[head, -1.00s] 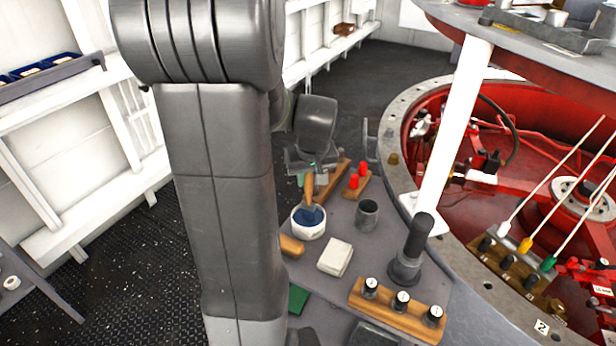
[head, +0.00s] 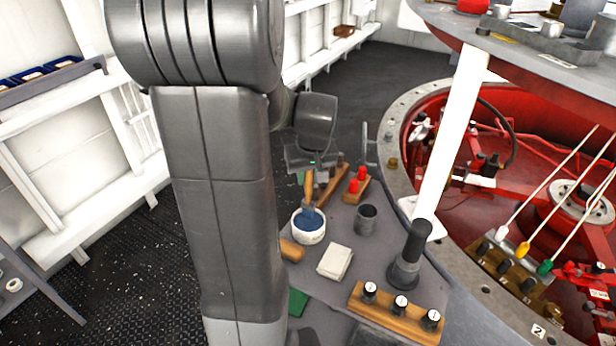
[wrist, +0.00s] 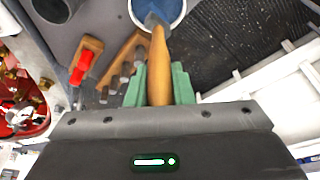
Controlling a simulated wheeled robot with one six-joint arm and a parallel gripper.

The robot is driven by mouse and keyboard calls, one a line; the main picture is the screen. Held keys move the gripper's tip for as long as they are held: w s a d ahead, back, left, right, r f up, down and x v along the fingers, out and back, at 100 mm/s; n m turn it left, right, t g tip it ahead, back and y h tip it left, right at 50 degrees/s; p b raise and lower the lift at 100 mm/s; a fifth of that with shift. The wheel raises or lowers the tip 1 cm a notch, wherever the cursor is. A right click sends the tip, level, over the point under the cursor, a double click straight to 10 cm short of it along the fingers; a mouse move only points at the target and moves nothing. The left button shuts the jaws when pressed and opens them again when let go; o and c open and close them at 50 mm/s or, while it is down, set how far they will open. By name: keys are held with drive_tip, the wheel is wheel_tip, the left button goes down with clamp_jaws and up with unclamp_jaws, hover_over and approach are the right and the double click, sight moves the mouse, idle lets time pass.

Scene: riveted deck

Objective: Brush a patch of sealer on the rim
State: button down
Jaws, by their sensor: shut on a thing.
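My gripper (wrist: 160,85) is shut on the wooden handle of a brush (wrist: 159,62), held between its green finger pads. In the head view the brush (head: 309,187) hangs upright below the gripper, bristle end down at the white pot (head: 309,238). Blue sealer (head: 300,219) fills the pot, which also shows at the top of the wrist view (wrist: 183,20). The bristles are hidden against the blue, so I cannot tell how deep they sit. The grey bolted rim (head: 394,140) curves around the red well, right of the pot and apart from the brush.
On the grey bench stand a grey cup (head: 366,219), a pale pad (head: 335,262), a wooden block with red pegs (head: 357,187), a dark upright handle (head: 412,250) and a knob strip (head: 400,315). A white post (head: 453,140) rises by the rim.

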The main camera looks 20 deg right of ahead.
drive_tip(key=shift+r+p, duration=1.5)
drive_tip(key=shift+r, duration=0.85)
drive_tip(key=shift+f, duration=0.1)
